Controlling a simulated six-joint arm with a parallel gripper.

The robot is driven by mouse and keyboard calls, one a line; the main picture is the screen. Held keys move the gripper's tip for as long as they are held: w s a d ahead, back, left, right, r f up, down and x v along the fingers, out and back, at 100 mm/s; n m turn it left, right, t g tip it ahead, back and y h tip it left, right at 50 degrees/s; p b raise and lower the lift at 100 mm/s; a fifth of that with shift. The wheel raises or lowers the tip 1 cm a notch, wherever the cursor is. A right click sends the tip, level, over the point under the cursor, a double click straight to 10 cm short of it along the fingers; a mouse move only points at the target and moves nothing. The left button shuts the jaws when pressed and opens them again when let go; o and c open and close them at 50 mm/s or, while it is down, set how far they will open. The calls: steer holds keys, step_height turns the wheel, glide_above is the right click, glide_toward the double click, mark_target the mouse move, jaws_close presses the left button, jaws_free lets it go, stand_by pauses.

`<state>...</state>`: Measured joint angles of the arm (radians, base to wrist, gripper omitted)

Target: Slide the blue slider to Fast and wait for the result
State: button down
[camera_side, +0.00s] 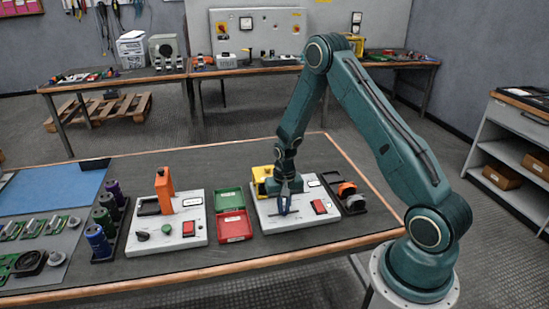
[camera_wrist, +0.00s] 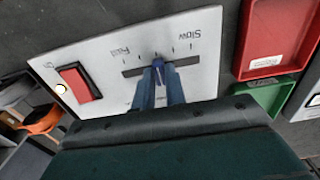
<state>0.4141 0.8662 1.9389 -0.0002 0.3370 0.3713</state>
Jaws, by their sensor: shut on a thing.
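The white slider panel (camera_wrist: 105,58) lies on the bench and also shows in the side view (camera_side: 270,220). Its dark slot (camera_wrist: 188,63) runs between the printed words Fast on the left and Slow on the right in the wrist view. The blue slider (camera_wrist: 159,72) stands near the middle of the slot. My gripper (camera_wrist: 160,80) is shut on the slider, with one finger on each side; it also shows over the panel in the side view (camera_side: 286,210). The slider is mostly hidden by the fingers.
A red rocker switch (camera_wrist: 80,82) and a small white lamp (camera_wrist: 60,88) sit on the panel. Red (camera_side: 235,226) and green (camera_side: 229,199) trays lie beside it. A yellow part (camera_side: 262,174) stands behind, and a dark tray with an orange item (camera_side: 347,189) to the right.

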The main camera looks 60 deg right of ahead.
mark_target(297, 211)
steer(key=shift+s+d, duration=1.6)
steer(key=shift+d, duration=0.05)
steer(key=c, duration=1.6)
jaws_free()
steer(key=shift+c, duration=0.2)
steer(key=shift+r, duration=0.15)
step_height(297, 211, up, 7)
